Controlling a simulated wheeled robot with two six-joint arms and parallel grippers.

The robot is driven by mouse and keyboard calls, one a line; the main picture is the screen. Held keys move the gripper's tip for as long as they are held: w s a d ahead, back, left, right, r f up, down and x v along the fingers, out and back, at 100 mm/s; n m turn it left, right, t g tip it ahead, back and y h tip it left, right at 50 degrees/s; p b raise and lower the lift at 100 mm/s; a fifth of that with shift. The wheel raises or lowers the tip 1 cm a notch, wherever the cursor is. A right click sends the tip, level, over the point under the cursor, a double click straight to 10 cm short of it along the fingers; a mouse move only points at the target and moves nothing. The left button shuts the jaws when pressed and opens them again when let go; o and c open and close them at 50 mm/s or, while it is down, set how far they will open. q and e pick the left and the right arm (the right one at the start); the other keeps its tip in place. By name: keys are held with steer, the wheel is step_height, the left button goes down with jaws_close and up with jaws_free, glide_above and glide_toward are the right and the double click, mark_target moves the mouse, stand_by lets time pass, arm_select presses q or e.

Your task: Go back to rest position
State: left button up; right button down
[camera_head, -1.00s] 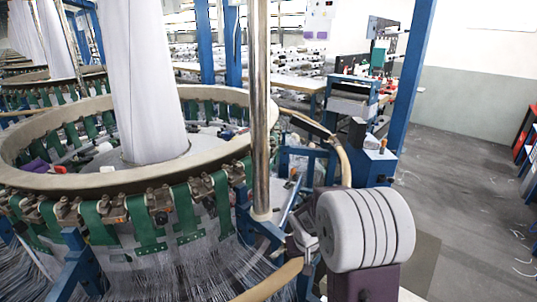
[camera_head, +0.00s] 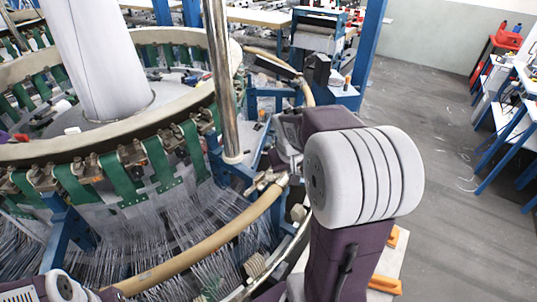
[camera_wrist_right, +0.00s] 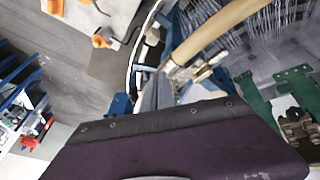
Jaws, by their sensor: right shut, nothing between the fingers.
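My right arm stands folded at the centre right of the head view. Its gripper (camera_head: 287,158) points away from me beside the loom's rim, partly hidden by my own wrist. In the right wrist view the slim grey fingers (camera_wrist_right: 157,90) are shut with nothing between them, close to a tan tube (camera_wrist_right: 215,30) and a metal fitting (camera_wrist_right: 190,75). I cannot tell whether they touch. A small part of my left arm shows at the bottom left of the head view; its gripper is not seen.
The circular loom (camera_head: 110,145) with its green straps (camera_head: 120,178) and many threads fills the left. A steel pole (camera_head: 220,80) rises by the right gripper. A blue-framed bench (camera_head: 505,125) stands far right.

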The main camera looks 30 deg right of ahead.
steer(key=s+a+f+n+g+y, duration=0.1)
steer(key=s+a+f, duration=0.3)
steer(key=a, duration=0.5)
steer(key=s+a+f+n+g+y, duration=0.1)
steer(key=s+a+f+n+y, duration=0.1)
steer(key=a+f, duration=0.5)
steer(key=shift+s+a+n, duration=0.3)
steer(key=shift+s+a, duration=0.55)
steer(key=shift+a, duration=0.2)
